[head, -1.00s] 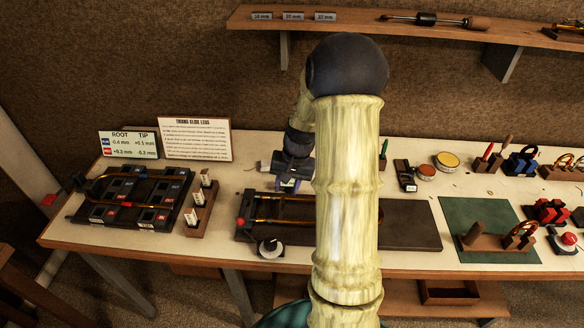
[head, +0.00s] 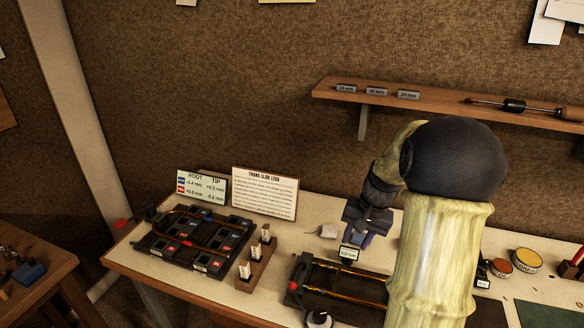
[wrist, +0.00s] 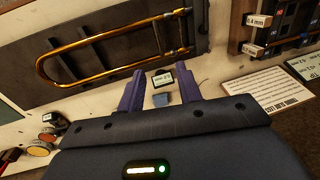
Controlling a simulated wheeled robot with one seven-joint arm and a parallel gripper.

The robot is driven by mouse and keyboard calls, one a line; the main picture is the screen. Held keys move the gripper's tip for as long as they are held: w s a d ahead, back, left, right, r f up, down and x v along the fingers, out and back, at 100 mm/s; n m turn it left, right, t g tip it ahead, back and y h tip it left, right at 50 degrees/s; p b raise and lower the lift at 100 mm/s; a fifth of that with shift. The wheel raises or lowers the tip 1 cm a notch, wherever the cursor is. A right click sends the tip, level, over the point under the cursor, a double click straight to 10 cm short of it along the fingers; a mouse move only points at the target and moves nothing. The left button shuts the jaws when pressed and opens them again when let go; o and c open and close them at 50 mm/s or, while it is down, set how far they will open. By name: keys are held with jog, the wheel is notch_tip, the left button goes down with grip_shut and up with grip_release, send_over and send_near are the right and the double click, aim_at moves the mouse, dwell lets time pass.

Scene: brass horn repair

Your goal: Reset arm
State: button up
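My gripper (wrist: 160,92) is open in the wrist view, its two purple fingers apart with nothing between them that it touches. It also shows in the head view (head: 360,238), hanging above the back of the bench, partly beside my arm. Below and beyond the fingers, a small display (wrist: 162,79) and a small blue-grey block (wrist: 161,99) are seen through the gap. A brass slide (wrist: 110,38) lies on a dark board (wrist: 215,20) on the bench. In the head view my arm hides the right part of that board.
A dark fixture (head: 165,243) with a brass slide stands at the left of the bench (head: 140,270). Next to it is a wooden block (head: 258,270) with white tags. Two sign cards (head: 265,193) stand behind. A wall shelf (head: 440,106) runs above right. Round tins (head: 527,260) sit at right.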

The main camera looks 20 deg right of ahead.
jog(key=s+a+f+n+t+h, duration=0.1)
jog(key=s+a+n, duration=0.5)
jog(key=s+a, duration=0.6)
jog(key=a, duration=0.4)
jog(key=shift+s+f+n+h, duration=0.3)
jog(key=shift+s+n+h, duration=0.1)
